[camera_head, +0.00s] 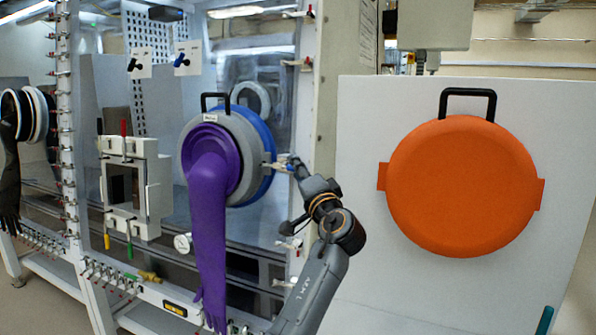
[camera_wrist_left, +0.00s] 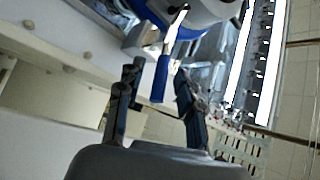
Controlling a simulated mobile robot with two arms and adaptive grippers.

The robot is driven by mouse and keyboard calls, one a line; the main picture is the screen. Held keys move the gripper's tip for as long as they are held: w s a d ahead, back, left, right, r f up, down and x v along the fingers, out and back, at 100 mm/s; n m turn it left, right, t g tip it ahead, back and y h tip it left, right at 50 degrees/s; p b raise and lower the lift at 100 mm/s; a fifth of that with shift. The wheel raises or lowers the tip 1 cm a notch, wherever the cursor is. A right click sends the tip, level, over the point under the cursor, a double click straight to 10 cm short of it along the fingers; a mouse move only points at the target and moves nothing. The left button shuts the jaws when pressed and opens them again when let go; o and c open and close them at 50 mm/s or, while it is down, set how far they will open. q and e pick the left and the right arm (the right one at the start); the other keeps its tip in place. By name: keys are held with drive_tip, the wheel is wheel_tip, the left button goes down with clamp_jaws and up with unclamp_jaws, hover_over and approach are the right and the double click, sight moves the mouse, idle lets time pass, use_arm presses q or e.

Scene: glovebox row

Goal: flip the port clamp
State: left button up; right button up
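The port clamp (camera_head: 268,167) is at the right side of the grey and blue ring around the glove port. In the wrist view its blue lever (camera_wrist_left: 162,76) hangs down from a metal block beside the blue ring. My left gripper (camera_head: 288,163) is at the clamp's right side in the head view. In the wrist view my left gripper (camera_wrist_left: 157,82) is open, with one dark finger on each side of the lever. Gaps show between the lever and both fingers. The lever is small and partly hidden by the gripper in the head view. My right gripper is not in view.
A purple glove (camera_head: 208,230) hangs from the port (camera_head: 232,148), left of the clamp. A white pass-through box (camera_head: 135,185) is further left. A large orange round cover (camera_head: 463,187) hangs on a white panel (camera_head: 362,270) to the right. A dark glove hangs at far left.

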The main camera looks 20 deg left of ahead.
use_arm(q)
drive_tip(key=v, duration=1.1)
drive_tip(key=shift+s+d, duration=0.1)
